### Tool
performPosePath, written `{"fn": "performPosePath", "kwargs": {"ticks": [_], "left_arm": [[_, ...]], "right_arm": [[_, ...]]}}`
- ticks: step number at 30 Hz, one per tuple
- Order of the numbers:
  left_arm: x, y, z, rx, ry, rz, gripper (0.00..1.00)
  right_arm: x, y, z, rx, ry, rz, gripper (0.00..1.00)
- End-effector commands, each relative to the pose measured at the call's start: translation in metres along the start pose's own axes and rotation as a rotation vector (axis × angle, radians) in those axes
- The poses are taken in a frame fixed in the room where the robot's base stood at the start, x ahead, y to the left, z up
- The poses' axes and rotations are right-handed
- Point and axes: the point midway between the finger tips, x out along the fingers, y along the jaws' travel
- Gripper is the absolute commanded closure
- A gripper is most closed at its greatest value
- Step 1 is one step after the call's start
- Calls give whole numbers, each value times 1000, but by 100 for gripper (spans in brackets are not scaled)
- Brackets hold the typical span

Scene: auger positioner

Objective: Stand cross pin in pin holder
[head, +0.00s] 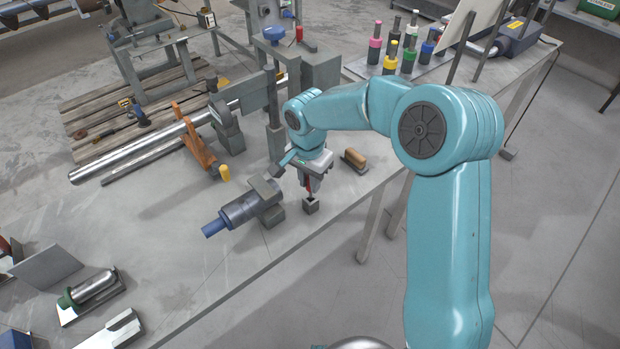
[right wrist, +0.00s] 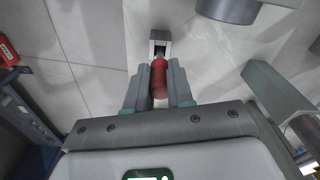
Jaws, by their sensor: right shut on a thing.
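The cross pin has a red grip; it shows between the fingers of my right gripper (head: 309,187) in the head view and again as a red piece (right wrist: 160,78) in the right wrist view. My right gripper is shut on it, pointing down over the bench. The pin holder (head: 311,207), a small grey square block with a dark opening, stands right below the pin; it also shows in the right wrist view (right wrist: 153,46). The pin's dark lower end lines up with the opening; I cannot tell whether it is inside. My left gripper is not in view.
A grey cylinder with a blue end (head: 242,208) lies close left of the holder. A wooden-handled brush (head: 355,160) lies to the right. Colored bottles (head: 391,55) stand at the back right.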

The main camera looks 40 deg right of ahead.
Motion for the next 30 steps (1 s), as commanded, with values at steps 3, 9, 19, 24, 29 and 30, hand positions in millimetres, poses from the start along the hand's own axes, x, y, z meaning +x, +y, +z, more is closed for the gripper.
{"fn": "performPosePath", "kwargs": {"ticks": [3, 9, 19, 24, 29, 30], "left_arm": [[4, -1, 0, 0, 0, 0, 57], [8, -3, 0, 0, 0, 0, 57], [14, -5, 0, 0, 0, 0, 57], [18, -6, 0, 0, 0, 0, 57], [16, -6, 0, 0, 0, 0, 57], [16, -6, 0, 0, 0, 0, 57]], "right_arm": [[4, 0, 0, 0, 0, 0, 100], [9, 0, 0, 0, 0, 0, 100], [18, 0, 1, 0, 0, 0, 100], [22, 0, 1, 0, 0, 0, 100], [20, 0, 1, 0, 0, 0, 48], [20, 0, 1, 0, 0, 0, 48]]}}
